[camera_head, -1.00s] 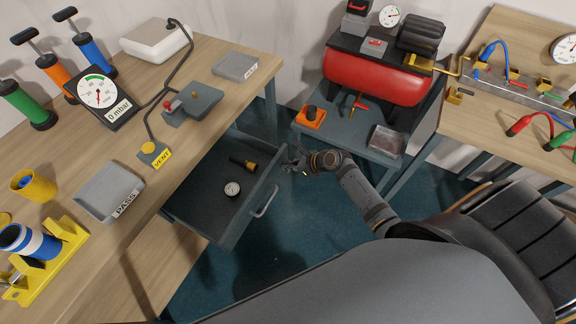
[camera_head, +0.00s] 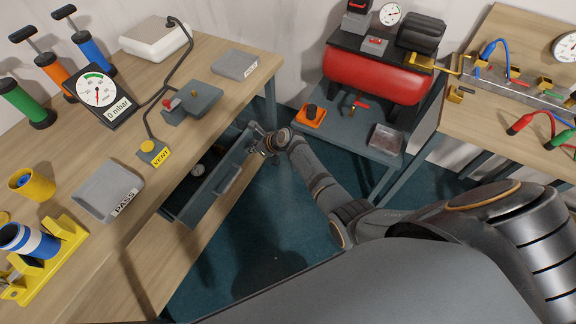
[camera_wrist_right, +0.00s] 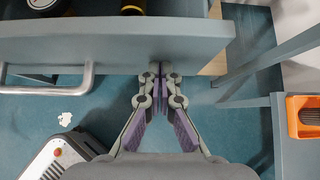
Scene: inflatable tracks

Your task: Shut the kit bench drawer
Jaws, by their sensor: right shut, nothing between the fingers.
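The kit bench drawer (camera_head: 210,197) is grey and stands partly open under the left wooden bench, with much of its inside under the bench top. A round gauge (camera_head: 197,169) shows inside it. Its bar handle (camera_head: 229,179) is on the front panel. My right gripper (camera_head: 256,142) is at the far end of the drawer front. In the right wrist view, the closed, empty fingers (camera_wrist_right: 160,68) meet the drawer front (camera_wrist_right: 110,45), to the right of the handle (camera_wrist_right: 45,86); exact contact is hard to tell. My left gripper is not in view.
A grey trolley (camera_head: 350,133) with a red tank (camera_head: 372,78) and an orange tray (camera_head: 310,117) stands right of my right gripper. A second wooden bench (camera_head: 495,125) is at far right.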

